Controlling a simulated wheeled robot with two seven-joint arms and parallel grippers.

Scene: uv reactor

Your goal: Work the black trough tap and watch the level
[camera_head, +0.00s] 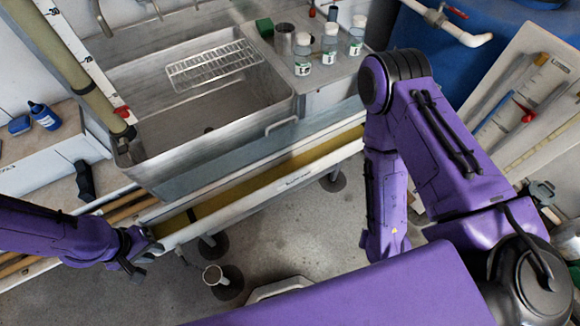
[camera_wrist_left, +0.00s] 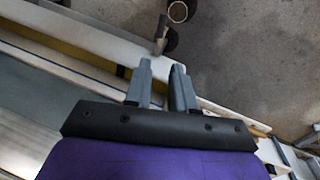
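The long white-walled trough (camera_head: 290,184) runs diagonally below the sink and holds yellow-brown liquid (camera_head: 250,185). A small dark fitting, apparently the black tap (camera_wrist_left: 161,35), hangs at the trough's outer wall in the left wrist view. In the head view it is too small to make out clearly. My left gripper (camera_head: 146,252) is at the trough's left end. In the left wrist view its two fingers (camera_wrist_left: 162,67) stand apart with nothing between them, short of the dark fitting. My right arm folds down at the right; its gripper is hidden.
A steel sink (camera_head: 210,110) with a wire rack is behind. Labelled bottles (camera_head: 329,45) stand right of it. A tube with a red marker (camera_head: 122,112) leans at left. Floor in front is partly free.

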